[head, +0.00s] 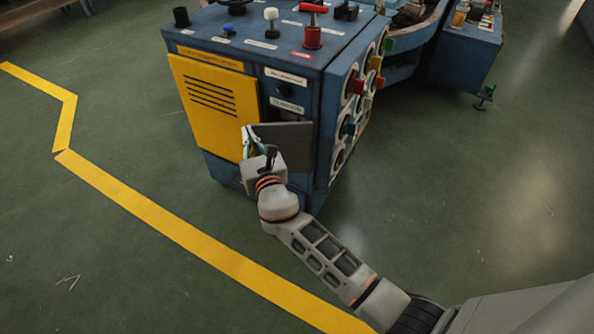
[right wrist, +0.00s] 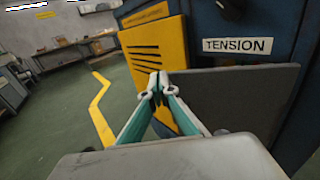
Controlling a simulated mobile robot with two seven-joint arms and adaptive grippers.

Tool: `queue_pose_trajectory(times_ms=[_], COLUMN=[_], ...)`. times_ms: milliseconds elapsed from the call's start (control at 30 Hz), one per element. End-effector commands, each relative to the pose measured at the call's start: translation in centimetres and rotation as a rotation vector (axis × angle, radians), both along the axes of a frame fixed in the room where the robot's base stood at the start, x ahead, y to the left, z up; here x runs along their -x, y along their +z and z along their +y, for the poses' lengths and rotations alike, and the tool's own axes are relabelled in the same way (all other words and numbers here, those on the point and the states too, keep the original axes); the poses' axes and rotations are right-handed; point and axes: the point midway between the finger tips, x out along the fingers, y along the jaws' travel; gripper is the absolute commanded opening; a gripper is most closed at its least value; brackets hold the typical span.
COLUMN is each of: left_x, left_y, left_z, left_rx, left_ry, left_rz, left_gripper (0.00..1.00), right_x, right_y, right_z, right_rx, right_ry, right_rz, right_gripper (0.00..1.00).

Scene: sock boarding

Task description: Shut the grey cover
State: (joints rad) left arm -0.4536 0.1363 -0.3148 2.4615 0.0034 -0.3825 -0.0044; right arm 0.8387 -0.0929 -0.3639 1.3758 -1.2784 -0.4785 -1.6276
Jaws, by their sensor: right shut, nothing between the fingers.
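The grey cover (head: 285,147) is a flat dark panel low on the front of the blue machine, right of the yellow vented panel. In the right wrist view the grey cover (right wrist: 238,100) stands out at an angle, with a gap between it and the blue front. My right gripper (head: 246,133) is at the cover's left edge in the head view. In the right wrist view the right gripper (right wrist: 157,83) is shut and empty, its fingertips at the cover's left edge. I cannot tell whether they touch it. My left gripper is not in view.
The blue machine (head: 340,62) has knobs and a red-topped control on top and coloured handles on its right side. The yellow vented panel (head: 205,125) sits left of the cover. A yellow floor line (head: 150,210) crosses the open green floor in front.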

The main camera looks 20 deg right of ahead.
Motion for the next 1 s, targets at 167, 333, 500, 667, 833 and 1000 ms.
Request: queue_pose_trajectory(times_ms=[167,333,500,667,833,1000], left_x=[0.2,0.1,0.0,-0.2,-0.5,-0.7], left_y=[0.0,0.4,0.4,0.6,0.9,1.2], left_z=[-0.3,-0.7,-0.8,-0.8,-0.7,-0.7], left_rx=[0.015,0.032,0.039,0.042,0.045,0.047], left_ry=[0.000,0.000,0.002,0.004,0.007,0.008], left_rz=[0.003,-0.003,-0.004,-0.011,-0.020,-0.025], left_gripper=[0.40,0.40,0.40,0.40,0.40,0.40], right_x=[-2.3,-4.5,-6.0,-6.9,-7.4,-7.6], right_y=[-0.3,-0.2,-0.2,-0.2,-0.1,-0.1], right_z=[-0.8,-1.6,-2.4,-3.0,-3.3,-3.4], right_rx=[0.007,0.007,0.005,0.005,0.004,0.003], right_ry=[-0.001,-0.001,0.000,0.001,0.001,0.001], right_rz=[0.002,0.001,0.001,0.001,0.001,0.001], right_gripper=[0.00,0.00,0.00,0.00,0.00,0.00])
